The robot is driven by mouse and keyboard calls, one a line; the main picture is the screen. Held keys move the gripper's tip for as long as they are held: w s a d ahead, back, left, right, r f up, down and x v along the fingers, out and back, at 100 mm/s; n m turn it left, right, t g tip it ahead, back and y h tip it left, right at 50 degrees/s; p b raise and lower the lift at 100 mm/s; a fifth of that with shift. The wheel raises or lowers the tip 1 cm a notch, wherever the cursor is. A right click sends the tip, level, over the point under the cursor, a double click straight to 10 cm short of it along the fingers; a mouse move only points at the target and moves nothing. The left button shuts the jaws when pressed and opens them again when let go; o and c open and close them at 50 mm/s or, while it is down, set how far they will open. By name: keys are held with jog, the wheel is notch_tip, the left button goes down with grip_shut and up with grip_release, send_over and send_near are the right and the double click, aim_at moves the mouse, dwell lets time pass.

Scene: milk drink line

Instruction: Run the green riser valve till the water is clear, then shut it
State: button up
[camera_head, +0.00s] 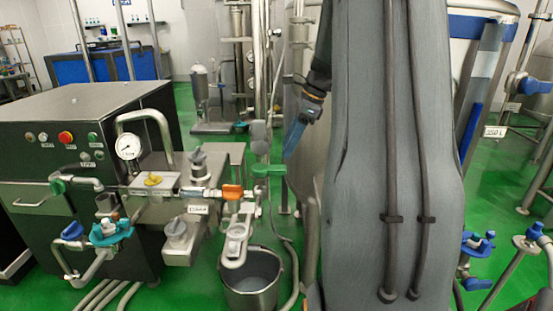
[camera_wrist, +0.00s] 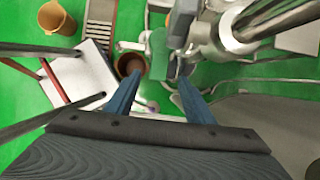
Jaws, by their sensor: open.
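The green riser valve handle (camera_head: 268,170) sits crosswise on a thin upright pipe, just right of the steel machine. A green flat part, apparently this handle (camera_wrist: 158,55), shows ahead of the fingertips in the wrist view. My gripper (camera_head: 290,154) is above and slightly right of the handle in the head view, with blue fingers pointing down. In the wrist view my gripper (camera_wrist: 160,82) has its fingers apart with nothing held between them. They look apart from the handle. A grey bucket (camera_head: 250,298) stands below the spout. No running water can be made out.
An orange valve handle (camera_head: 232,192) is on the horizontal pipe left of the riser. A pressure gauge (camera_head: 128,147) and blue valve knobs (camera_head: 110,232) are farther left. A steel tank is close on the right, partly hidden by my arm. Hoses lie on the green floor.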

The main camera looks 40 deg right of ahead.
aim_at(279, 167)
jog(key=p+x, duration=0.1)
jog(key=x, duration=0.6)
jog(key=shift+s, duration=0.15)
grip_shut()
